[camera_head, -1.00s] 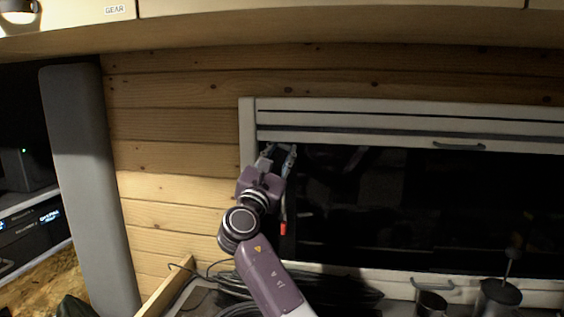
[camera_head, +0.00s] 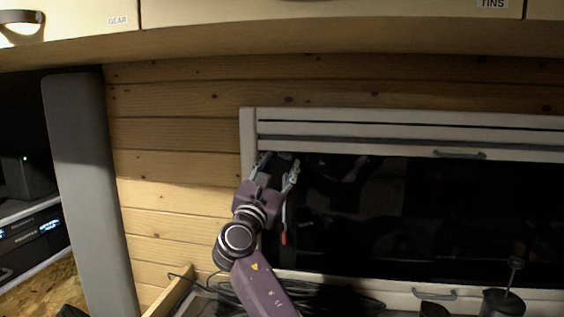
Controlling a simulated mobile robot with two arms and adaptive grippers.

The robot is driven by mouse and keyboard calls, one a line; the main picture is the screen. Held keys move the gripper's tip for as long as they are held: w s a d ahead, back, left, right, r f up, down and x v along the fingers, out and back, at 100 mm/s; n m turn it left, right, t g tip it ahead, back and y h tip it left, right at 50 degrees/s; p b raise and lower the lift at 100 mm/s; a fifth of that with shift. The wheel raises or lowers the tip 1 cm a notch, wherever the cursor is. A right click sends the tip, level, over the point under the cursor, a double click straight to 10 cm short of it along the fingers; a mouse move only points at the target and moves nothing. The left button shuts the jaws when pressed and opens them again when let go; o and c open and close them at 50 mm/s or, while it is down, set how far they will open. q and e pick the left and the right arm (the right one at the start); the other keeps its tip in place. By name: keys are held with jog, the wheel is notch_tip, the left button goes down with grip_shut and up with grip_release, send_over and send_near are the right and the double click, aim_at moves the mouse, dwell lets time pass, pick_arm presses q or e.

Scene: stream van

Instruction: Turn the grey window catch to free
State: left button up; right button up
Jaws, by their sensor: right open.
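The window (camera_head: 400,210) is a dark pane in a pale frame. My right gripper (camera_head: 279,164) is at its upper left corner, pointing up. Its two fingers are spread apart, with nothing clearly held. A small dark grey piece (camera_head: 284,157) shows between the fingertips, just under the blind's lower rail; it may be the grey catch, but the gripper partly hides it and I cannot tell its angle or whether a finger touches it. A thin lever with a red tip (camera_head: 283,239) hangs below, beside the gripper. My left gripper is out of view.
Grey handles sit on the blind rail (camera_head: 460,155) and the lower sill (camera_head: 434,294). Overhead cupboards (camera_head: 300,15) run along the top. A tall grey panel (camera_head: 85,180) stands left. Black cables (camera_head: 330,300) and a dark pot (camera_head: 500,303) lie below the window.

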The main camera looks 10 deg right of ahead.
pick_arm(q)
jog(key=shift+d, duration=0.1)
pick_arm(e)
jog(key=v, duration=1)
jog(key=shift+s, duration=0.2)
jog(key=shift+a, duration=0.1)
